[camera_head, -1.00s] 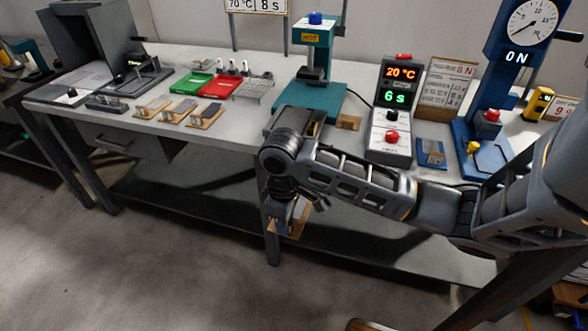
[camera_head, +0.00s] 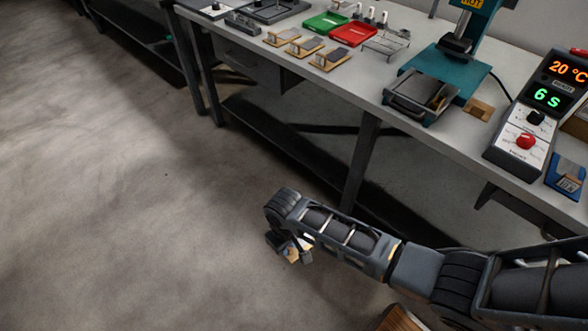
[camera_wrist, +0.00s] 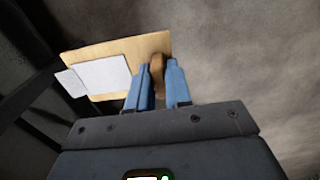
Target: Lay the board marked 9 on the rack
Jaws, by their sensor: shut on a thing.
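My gripper (camera_wrist: 161,78) is shut on the tan wooden handle of a small board (camera_wrist: 140,48). A pale flat piece (camera_wrist: 101,76) lies against the board's face. No number is readable on the board. In the head view my gripper (camera_head: 288,243) hangs over the floor in front of the bench, and only a bit of the board (camera_head: 298,254) shows beside it. The wire rack (camera_head: 386,43) stands on the bench, right of the red tray, well away from my gripper and empty as far as I can see.
Three small wooden boards (camera_head: 305,46) lie at the bench's front edge. A green tray (camera_head: 325,21) and a red tray (camera_head: 344,33) lie behind them. A teal press (camera_head: 445,72) and a control box (camera_head: 532,120) stand to the right. The floor (camera_head: 130,200) at left is clear.

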